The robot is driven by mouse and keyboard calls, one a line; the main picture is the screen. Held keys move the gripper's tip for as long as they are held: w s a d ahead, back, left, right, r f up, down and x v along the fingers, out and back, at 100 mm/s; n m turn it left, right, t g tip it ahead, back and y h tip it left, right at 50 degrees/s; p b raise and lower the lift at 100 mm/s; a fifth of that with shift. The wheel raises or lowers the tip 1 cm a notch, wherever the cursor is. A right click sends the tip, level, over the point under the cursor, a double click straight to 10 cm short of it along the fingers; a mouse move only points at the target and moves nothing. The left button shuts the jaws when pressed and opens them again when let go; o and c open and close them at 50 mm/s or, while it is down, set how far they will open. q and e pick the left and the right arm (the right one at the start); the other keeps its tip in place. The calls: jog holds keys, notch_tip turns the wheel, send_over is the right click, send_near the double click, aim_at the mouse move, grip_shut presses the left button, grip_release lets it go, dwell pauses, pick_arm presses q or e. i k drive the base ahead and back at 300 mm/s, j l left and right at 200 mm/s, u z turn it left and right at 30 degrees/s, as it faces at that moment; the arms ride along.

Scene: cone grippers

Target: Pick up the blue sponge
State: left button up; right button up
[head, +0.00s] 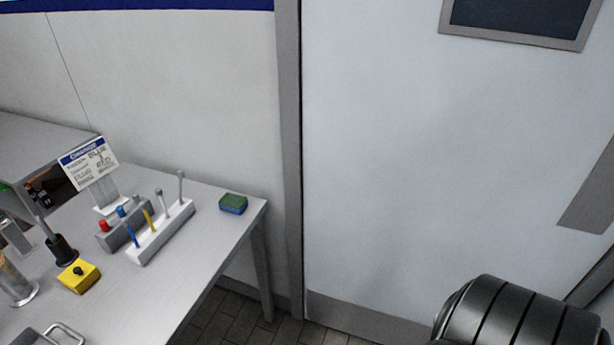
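The blue sponge (232,209) lies flat at the far right corner of the grey table, close to the wall. Its top is green and its sides are blue. Nothing touches it and no part of it is covered. Neither of my grippers shows in the head view, so their state and their distance from the sponge are not visible.
The grey table (190,290) carries a white holder (160,240) with several upright rods, a grey block (120,234) with red and blue knobs, a sign (89,163), and a yellow box (79,276). A pale door (430,170) stands to the right.

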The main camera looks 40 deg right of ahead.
aim_at(235, 205)
jog(key=z, duration=0.85)
jog(key=u, duration=1.25)
jog(key=z, duration=1.2)
